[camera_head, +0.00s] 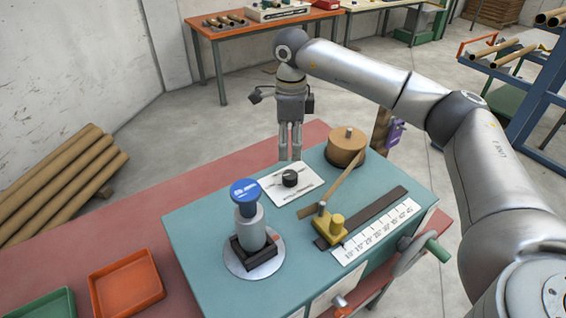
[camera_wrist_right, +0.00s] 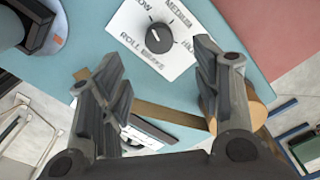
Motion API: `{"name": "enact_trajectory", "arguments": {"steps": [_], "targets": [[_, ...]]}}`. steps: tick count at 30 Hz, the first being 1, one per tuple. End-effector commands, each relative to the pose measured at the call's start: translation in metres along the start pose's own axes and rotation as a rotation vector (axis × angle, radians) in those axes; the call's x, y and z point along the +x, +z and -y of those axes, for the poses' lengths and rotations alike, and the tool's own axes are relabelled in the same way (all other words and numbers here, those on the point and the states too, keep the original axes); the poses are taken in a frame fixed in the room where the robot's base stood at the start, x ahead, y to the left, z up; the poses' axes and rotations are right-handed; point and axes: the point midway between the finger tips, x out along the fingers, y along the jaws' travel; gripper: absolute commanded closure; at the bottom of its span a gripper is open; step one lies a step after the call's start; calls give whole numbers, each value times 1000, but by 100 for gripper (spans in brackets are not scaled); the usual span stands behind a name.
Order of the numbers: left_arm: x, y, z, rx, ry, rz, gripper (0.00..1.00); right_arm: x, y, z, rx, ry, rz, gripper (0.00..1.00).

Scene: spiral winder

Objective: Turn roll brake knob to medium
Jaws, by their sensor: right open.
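The roll brake knob (camera_head: 290,179) is a small black round knob on a white label plate (camera_head: 305,192) on the teal machine top. In the right wrist view the knob (camera_wrist_right: 159,39) shows a white pointer mark that seems to face the LOW side. MEDIUM and part of HIGH are readable on the plate (camera_wrist_right: 128,28). My right gripper (camera_head: 290,152) points down just behind the knob in the head view, apart from it. Its fingers (camera_wrist_right: 160,85) are open and empty, with the knob beyond them. My left gripper is not in view.
A blue-capped post (camera_head: 246,215) stands left of the plate. A brown roll (camera_head: 346,147), a wooden arm (camera_head: 330,193) and a yellow block (camera_head: 332,227) with a scale (camera_head: 377,232) lie to the right. An orange tray (camera_head: 125,285) sits on the red table.

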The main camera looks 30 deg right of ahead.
Motion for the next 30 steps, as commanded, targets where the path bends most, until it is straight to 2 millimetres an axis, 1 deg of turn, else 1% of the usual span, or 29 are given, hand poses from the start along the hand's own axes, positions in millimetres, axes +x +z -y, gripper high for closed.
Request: {"name": "enact_trajectory", "arguments": {"steps": [1,3,7,11,15,18,20,27,28,30], "targets": [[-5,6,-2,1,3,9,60,6,-1,-1,0,4,-4,42],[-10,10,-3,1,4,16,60,19,-2,-1,0,5,-5,42],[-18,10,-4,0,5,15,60,44,-2,-2,0,5,-4,42],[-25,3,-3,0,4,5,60,67,-1,-1,0,4,-4,42],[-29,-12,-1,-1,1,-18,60,85,0,-1,0,2,-2,42],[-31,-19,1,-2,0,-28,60,92,0,0,0,1,-1,42],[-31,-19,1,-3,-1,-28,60,95,0,0,0,1,-1,42],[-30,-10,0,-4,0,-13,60,96,0,0,0,0,-1,42],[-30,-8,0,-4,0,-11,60,96,0,0,0,0,-1,44],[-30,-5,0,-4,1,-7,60,96,0,0,0,0,-1,53]]}}
